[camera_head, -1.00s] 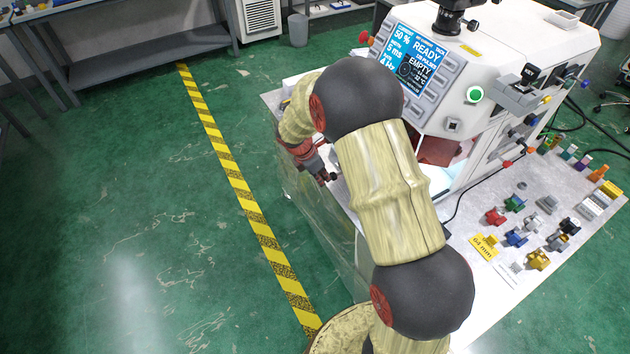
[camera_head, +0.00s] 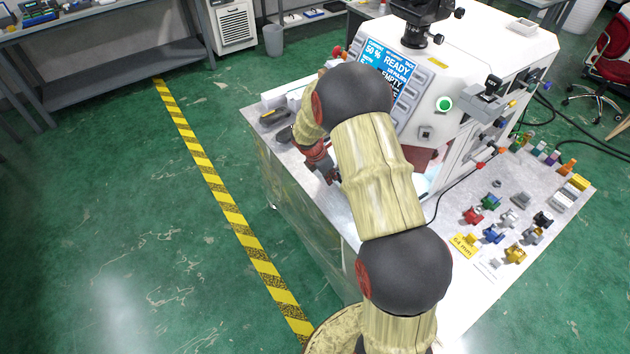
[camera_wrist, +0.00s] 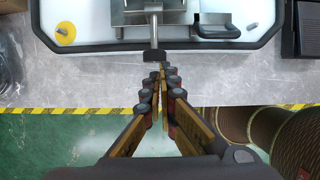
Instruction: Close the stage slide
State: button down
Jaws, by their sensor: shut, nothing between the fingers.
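The stage slide (camera_wrist: 154,33) shows in the wrist view as a metal rod reaching out from a steel block (camera_wrist: 155,12), with a black knob (camera_wrist: 155,56) at its near end. My gripper (camera_wrist: 164,72) is shut and empty. Its fingertips are right at the near side of the knob; I cannot tell whether they touch it. In the head view my gripper (camera_head: 334,177) is low by the front of the white machine (camera_head: 480,50), and my arm hides most of the machine's opening and the slide. The machine's screen (camera_head: 388,68) reads READY and EMPTY.
Several coloured parts (camera_head: 492,233) stand on the right of the bench (camera_head: 440,290). The floor left is clear.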

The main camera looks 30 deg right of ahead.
jog(key=d+p, duration=0.2)
jog(key=d, duration=0.4)
jog(key=shift+w+d, duration=0.15)
jog(key=shift+d, duration=0.05)
jog(key=shift+a, duration=0.35)
jog(key=a+r+p, duration=0.1)
jog(key=a+r, duration=0.6)
jog(key=r, duration=0.2)
jog(key=shift+s+r, duration=0.2)
jog(key=shift+s, duration=0.05)
